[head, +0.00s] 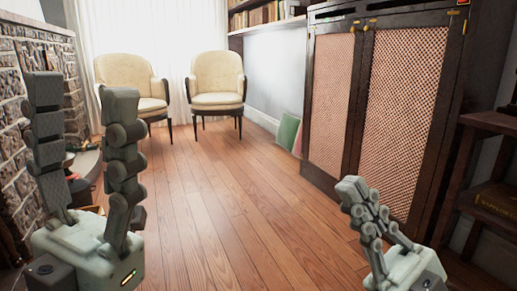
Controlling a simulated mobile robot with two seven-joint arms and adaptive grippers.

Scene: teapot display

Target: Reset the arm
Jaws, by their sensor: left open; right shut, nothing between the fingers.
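My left gripper (84,95) is at the left of the head view. Its two fingers point up and stand apart, with nothing between them. My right gripper (352,190) is low and right of the middle in the head view. Its fingers are together, tilted up and to the left, and hold nothing. Both grippers are in the air in front of the wooden floor (220,210). No teapot is clearly visible.
A stone fireplace wall (15,120) is at the left. Two cream armchairs (217,80) stand at the back. A dark cabinet with mesh doors (400,110) is at the right, beside a wooden shelf (495,205). The floor between is clear.

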